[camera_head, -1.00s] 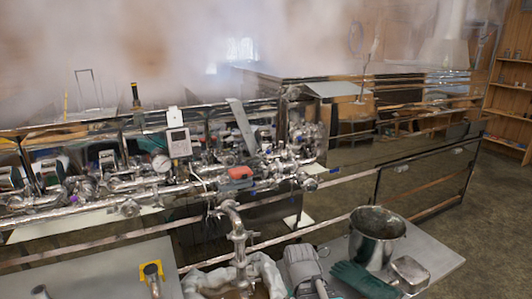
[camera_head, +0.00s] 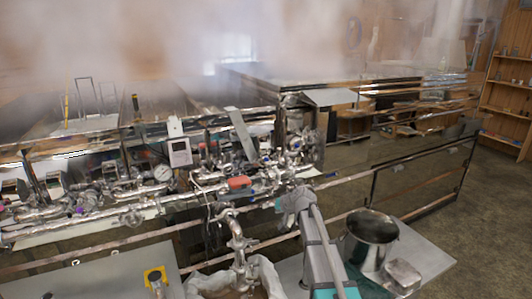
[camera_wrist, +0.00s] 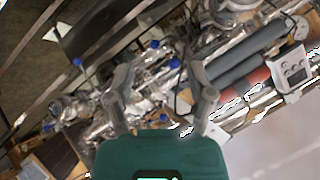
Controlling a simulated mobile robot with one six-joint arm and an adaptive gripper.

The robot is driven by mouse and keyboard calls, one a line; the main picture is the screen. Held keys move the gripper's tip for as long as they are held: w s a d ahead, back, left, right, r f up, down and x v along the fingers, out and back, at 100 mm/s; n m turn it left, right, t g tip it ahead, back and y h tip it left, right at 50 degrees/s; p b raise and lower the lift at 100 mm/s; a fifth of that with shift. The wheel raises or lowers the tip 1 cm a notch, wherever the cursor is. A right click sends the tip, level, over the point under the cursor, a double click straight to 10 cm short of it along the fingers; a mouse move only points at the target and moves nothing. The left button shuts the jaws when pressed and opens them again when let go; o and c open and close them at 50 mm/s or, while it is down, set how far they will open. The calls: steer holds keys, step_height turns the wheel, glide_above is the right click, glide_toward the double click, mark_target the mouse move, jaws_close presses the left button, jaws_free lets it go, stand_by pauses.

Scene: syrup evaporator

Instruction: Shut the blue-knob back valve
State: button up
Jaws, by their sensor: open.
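Several blue knobs show among the shiny pipes in the wrist view: one at far left (camera_wrist: 78,63), a close pair near the middle (camera_wrist: 155,44) (camera_wrist: 174,63), and one low between my fingers (camera_wrist: 163,118). I cannot tell which of them is the back valve. My gripper (camera_wrist: 163,98) is open, with its two grey fingers spread and nothing held between them. In the head view my gripper (camera_head: 296,199) is at the right end of the pipework, its fingertips hard to make out. A small blue spot (camera_head: 332,175) shows just right of it.
A red-and-grey device (camera_head: 239,183) and a white meter (camera_head: 180,152) sit along the pipework (camera_head: 130,190). A metal bucket (camera_head: 371,228) and a small metal container (camera_head: 403,275) stand on the grey table at right. Steam hangs over the evaporator. The floor at far right is clear.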

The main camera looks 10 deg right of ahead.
mark_target(268, 160)
steer(key=w+d+r+m+t+p, duration=0.1)
steer(key=w+d+r+t, duration=0.1)
steer(key=w+r, duration=0.3)
steer(key=w+d+r+m+t+p, duration=0.2)
steer(key=w+d+r, duration=0.3)
steer(key=w, duration=0.6)
steer(key=shift+w+r+t, duration=0.15)
steer(key=shift+r+t, duration=0.45)
steer(key=shift+t, duration=0.1)
steer(key=b+x, duration=0.3)
steer(key=x, duration=1)
steer(key=shift+w+f, duration=0.25)
steer(key=shift+w, duration=0.15)
jaws_close()
